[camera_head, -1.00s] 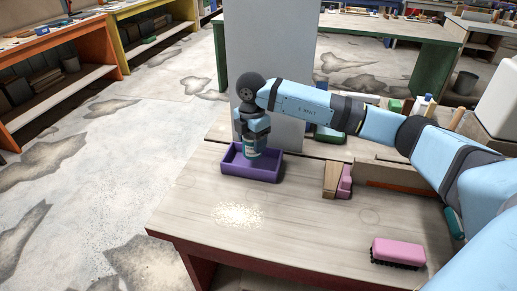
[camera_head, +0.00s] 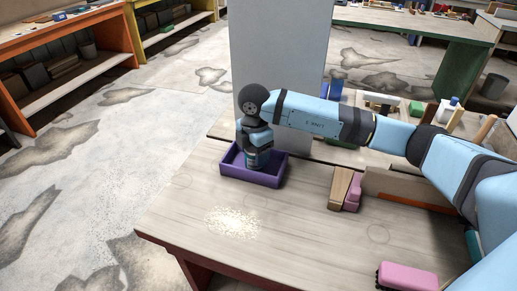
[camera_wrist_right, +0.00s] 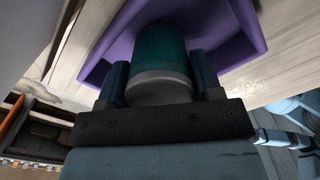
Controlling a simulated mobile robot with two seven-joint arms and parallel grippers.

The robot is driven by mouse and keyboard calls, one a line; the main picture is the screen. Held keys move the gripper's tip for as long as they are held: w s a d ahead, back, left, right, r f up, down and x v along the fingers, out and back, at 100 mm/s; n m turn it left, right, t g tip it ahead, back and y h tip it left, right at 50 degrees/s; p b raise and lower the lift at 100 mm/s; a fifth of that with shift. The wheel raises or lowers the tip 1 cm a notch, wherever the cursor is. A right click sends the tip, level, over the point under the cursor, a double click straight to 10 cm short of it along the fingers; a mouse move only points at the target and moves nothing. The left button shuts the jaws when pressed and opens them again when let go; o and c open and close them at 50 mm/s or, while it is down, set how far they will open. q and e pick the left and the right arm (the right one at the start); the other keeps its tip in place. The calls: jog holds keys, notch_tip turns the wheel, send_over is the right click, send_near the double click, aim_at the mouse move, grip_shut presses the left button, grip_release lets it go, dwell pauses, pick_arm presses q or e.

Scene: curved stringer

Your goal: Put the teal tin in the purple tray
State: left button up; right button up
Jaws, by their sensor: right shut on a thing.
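The purple tray (camera_head: 268,180) sits on the wooden workbench near its far left part; its wall also shows in the right wrist view (camera_wrist_right: 243,40). The teal tin (camera_head: 252,160) is upright over or in the tray, under my right gripper (camera_head: 252,150). In the right wrist view the tin (camera_wrist_right: 163,55) has a teal body and a grey end, and my right gripper (camera_wrist_right: 162,88) has a finger on each side of it. I cannot tell whether the tin's base touches the tray floor. My left gripper is not in view.
A grey upright panel (camera_head: 282,60) stands behind the tray. To the right are a wooden block (camera_head: 340,186), a pink block (camera_head: 353,193) and a pink brush (camera_head: 407,278). Pale crumbs (camera_head: 231,222) lie in front of the tray. The bench's front middle is clear.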

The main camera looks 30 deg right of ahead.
jog(key=shift+s+a+r, duration=0.1)
jog(key=shift+a, duration=0.05)
jog(key=o, duration=1)
jog(key=shift+f, duration=0.2)
notch_tip(320, 180, up, 12)
jog(key=shift+r+p, duration=0.2)
jog(key=shift+p, duration=0.35)
jog(key=shift+f, duration=0.1)
